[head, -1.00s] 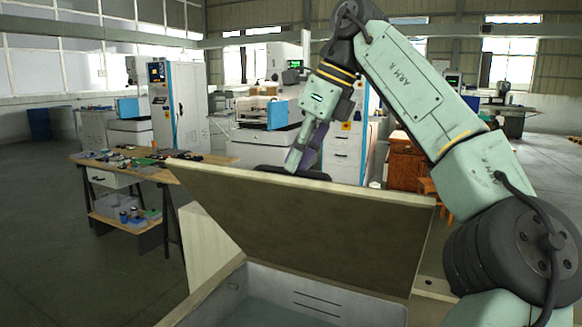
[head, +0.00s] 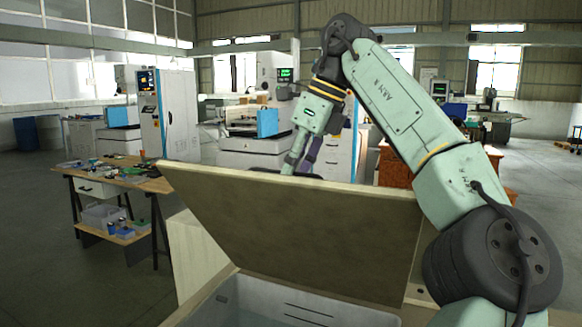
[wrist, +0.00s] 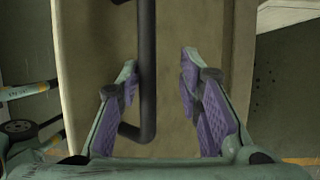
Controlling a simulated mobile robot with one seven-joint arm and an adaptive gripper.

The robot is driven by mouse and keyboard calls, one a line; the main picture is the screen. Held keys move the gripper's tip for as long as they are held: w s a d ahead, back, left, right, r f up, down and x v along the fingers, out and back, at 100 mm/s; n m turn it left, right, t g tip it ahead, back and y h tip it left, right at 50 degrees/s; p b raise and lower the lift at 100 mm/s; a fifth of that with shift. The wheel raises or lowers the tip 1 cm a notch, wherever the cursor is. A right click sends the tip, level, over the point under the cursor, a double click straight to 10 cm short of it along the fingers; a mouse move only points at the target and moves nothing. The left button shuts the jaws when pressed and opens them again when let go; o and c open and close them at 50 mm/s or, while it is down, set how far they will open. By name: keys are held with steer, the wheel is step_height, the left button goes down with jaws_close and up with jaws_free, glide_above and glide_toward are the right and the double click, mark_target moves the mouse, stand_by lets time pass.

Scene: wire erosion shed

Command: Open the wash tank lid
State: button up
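The wash tank lid (head: 300,235) is raised and tilted in the head view, its pale inner face toward me. The wash tank (head: 225,297) lies open below it, with bluish water or lining inside. My gripper (head: 301,168) is behind the lid's upper edge, with its fingertips partly hidden. In the wrist view, my gripper (wrist: 160,68) is open, its purple-padded fingers on either side of the lid's dark bar handle (wrist: 147,75). The handle is nearer the left finger, with a clear gap on the right. Whether the left finger touches it, I cannot tell.
A workbench (head: 150,184) with small parts stands to the left of the tank. A tall white and blue cabinet (head: 170,115) and machines (head: 255,125) stand behind. A wooden drawer unit (head: 395,165) is behind my arm. Floor at far left is open.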

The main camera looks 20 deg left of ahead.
steer(key=shift+s+r, duration=0.15)
steer(key=shift+a, duration=0.1)
steer(key=shift+s, duration=0.1)
stand_by(0.3)
